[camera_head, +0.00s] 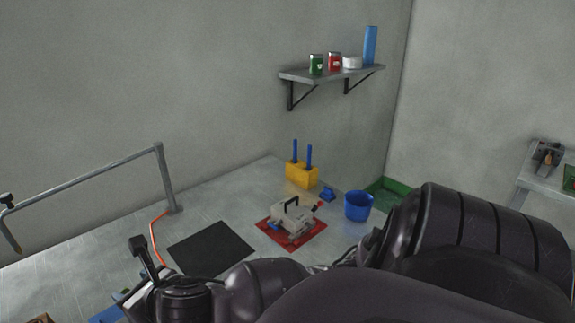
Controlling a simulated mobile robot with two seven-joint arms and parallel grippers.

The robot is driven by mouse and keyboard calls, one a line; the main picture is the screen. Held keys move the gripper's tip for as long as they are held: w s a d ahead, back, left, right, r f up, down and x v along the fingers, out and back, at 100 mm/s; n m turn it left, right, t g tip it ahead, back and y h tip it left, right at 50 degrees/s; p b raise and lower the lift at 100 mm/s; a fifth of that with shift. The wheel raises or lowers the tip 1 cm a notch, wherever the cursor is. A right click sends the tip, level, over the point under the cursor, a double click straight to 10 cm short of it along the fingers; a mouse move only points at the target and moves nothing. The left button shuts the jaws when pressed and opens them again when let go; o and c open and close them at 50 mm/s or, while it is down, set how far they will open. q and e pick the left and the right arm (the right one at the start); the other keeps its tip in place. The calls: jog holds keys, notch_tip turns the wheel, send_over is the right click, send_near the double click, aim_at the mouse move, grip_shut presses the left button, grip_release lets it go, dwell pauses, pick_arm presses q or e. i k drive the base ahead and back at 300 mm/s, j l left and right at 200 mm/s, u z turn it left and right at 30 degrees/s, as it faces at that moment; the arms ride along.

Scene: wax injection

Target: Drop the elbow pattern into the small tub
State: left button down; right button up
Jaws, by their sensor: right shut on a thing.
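My right arm crosses the lower part of the head view from the right. Its wrist and gripper (143,287) are at the lower left, beyond the near side of the black mat. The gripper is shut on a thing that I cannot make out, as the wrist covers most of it. A blue bucket-like tub (358,207) stands open at the back right of the table, well away from the gripper. Its inside is mostly hidden. I cannot pick out the elbow pattern for sure. My left gripper is not in view.
A grey device with a black handle (292,217) sits on a red mat (262,230). A black mat (210,248) lies left of it. A yellow block (301,177) with blue posts and a small blue piece (328,194) stand behind. A metal rail (85,178) rises at left.

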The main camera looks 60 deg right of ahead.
aim_at(358, 216)
jog(key=k+l+z, duration=0.2)
jog(key=k, duration=0.45)
jog(key=j+z, duration=0.1)
jog(key=z, duration=1.8)
jog(key=u, duration=1.1)
jog(key=i+l+u, duration=0.15)
jog(key=l, duration=0.15)
jog(key=i+l+u, duration=0.1)
jog(key=l, duration=0.2)
jog(key=i+l, duration=0.15)
jog(key=l, duration=0.2)
jog(key=i+l, duration=0.15)
jog(key=l, duration=0.2)
jog(key=i+l, duration=0.2)
jog(key=l, duration=0.2)
